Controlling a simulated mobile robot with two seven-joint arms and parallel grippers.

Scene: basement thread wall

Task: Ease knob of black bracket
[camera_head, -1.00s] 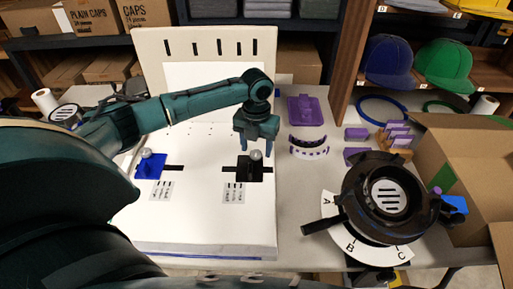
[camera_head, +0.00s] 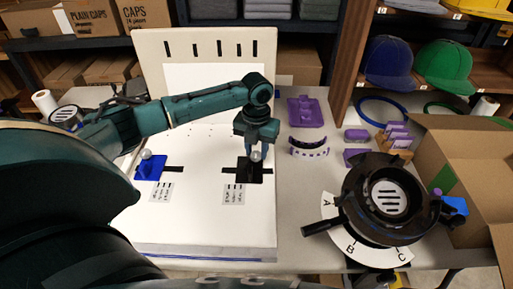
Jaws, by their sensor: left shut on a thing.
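The black bracket (camera_head: 249,174) sits on the right part of the white board (camera_head: 200,222), in line with a dark slot. Its pale round knob (camera_head: 256,155) stands up from it. My left gripper (camera_head: 256,151) points down over the bracket and is shut on the knob, with its fingers on either side. A blue bracket (camera_head: 150,167) with a similar pale knob sits in the left part of the board. My right gripper does not show.
A black round device (camera_head: 385,197) with a handle and a lettered white dial stands right of the board. Purple pieces (camera_head: 306,111) and a curved strip (camera_head: 308,150) lie behind it. An open cardboard box (camera_head: 470,150) is at the far right. A slotted white panel (camera_head: 196,45) rises behind the board.

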